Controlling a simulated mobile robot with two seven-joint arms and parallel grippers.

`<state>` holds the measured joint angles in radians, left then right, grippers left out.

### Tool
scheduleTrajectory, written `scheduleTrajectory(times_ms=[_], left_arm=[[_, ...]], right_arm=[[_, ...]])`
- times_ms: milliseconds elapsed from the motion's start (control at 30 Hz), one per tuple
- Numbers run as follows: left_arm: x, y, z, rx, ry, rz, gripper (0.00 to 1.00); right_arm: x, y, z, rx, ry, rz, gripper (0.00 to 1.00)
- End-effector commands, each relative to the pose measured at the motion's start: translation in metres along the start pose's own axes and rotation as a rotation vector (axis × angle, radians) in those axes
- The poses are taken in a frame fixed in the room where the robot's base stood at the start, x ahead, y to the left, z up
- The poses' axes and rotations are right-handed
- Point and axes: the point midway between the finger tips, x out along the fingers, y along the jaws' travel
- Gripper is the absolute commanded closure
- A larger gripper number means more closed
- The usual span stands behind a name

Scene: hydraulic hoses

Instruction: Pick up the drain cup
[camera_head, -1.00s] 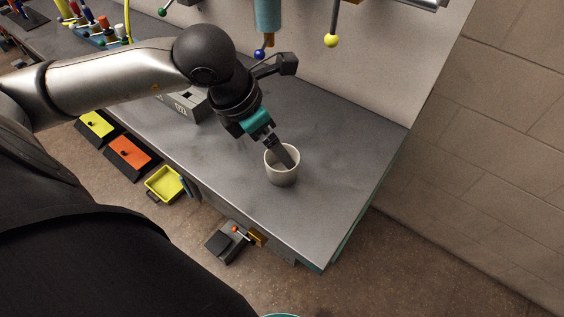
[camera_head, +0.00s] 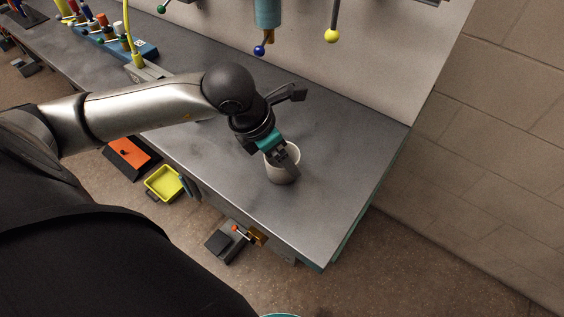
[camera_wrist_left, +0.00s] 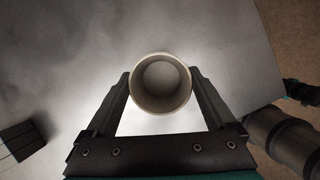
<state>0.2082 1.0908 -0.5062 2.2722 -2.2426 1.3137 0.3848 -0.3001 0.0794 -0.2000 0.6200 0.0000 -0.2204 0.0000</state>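The drain cup (camera_head: 281,176) is a pale, round, open-topped cup standing upright on the grey bench. It also shows in the left wrist view (camera_wrist_left: 160,85), seen from above, with its rim between the fingers. My left gripper (camera_head: 288,162) reaches down at the cup, one dark finger in front of its near side. In the left wrist view the left gripper (camera_wrist_left: 160,76) has its fingers spread, one on each side of the cup. The gaps there are very small, and I cannot tell whether the fingers touch it. My right gripper is not seen.
The bench (camera_head: 330,190) is clear around the cup; its front edge is close by. A yellow tray (camera_head: 164,184) and an orange-topped block (camera_head: 131,155) lie below that edge. Yellow-ball (camera_head: 332,35) and blue-ball (camera_head: 259,50) levers hang behind. A dark block (camera_wrist_left: 20,140) shows in the wrist view.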

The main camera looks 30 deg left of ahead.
Motion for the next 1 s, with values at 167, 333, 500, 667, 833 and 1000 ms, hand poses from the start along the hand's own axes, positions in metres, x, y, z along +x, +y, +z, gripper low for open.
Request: scheduleTrajectory(times_ms=[167,333,500,667,833,1000], left_arm=[[0.0,0.0,0.0,0.0,0.0,0.0,0.33],[0.0,0.0,0.0,0.0,0.0,0.0,0.52],[-0.001,0.0,0.0,0.0,-0.001,0.001,0.69],[-0.001,0.0,0.0,0.0,-0.001,0.001,0.69],[-0.005,0.0,0.002,0.001,-0.002,0.001,0.69],[-0.022,0.001,0.01,0.002,-0.004,0.003,0.69]], right_arm=[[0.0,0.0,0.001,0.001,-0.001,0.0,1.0],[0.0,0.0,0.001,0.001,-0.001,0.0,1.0],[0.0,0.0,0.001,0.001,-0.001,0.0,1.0],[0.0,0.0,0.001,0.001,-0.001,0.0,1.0],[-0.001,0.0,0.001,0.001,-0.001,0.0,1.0],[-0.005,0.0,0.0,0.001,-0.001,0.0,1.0]])
